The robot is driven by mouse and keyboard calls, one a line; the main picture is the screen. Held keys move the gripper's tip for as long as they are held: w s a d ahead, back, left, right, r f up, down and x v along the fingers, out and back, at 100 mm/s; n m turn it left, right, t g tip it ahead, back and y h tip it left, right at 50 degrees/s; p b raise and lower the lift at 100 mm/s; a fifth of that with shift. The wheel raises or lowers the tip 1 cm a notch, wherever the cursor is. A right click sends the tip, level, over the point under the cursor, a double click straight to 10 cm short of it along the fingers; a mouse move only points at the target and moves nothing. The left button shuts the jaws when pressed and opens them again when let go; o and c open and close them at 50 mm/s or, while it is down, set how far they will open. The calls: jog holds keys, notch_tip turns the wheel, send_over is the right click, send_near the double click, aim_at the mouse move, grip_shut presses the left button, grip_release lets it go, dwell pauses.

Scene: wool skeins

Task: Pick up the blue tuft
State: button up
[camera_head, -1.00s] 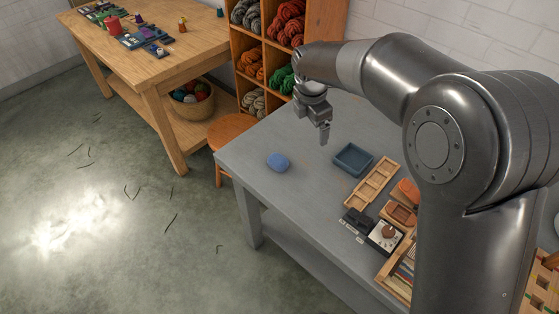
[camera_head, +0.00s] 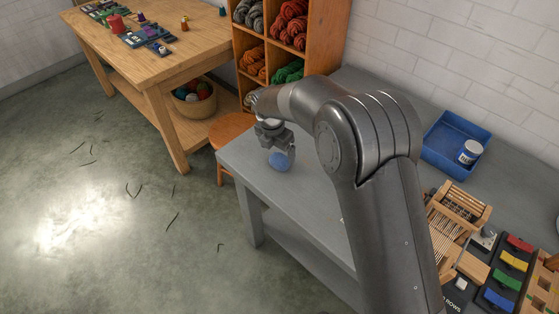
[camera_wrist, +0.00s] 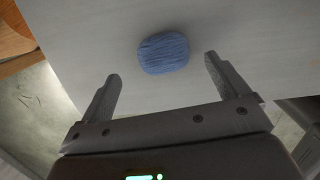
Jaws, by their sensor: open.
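The blue tuft (camera_head: 279,162) lies on the grey table (camera_head: 262,190) near its left end. In the wrist view the tuft (camera_wrist: 163,53) is a rounded bundle of blue strands, just beyond the fingertips and between their lines. My gripper (camera_wrist: 162,68) is open and empty, with one finger on each side and neither touching the tuft. In the head view my gripper (camera_head: 289,153) is above and partly in front of the tuft, hiding part of it.
A wooden stool (camera_head: 230,130) stands by the table's left end. A cubby shelf (camera_head: 270,45) with wool skeins is behind. A blue tray (camera_head: 445,150) holding a tin (camera_head: 470,152) and a wooden loom (camera_head: 455,215) are to the right. The table around the tuft is clear.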

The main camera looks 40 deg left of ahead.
aim_at(279, 158)
jog(key=f, duration=0.4)
jog(key=shift+w+d+f, duration=0.15)
jog(key=shift+w+f, duration=0.05)
jog(key=shift+w, duration=0.15)
jog(key=c, duration=1.1)
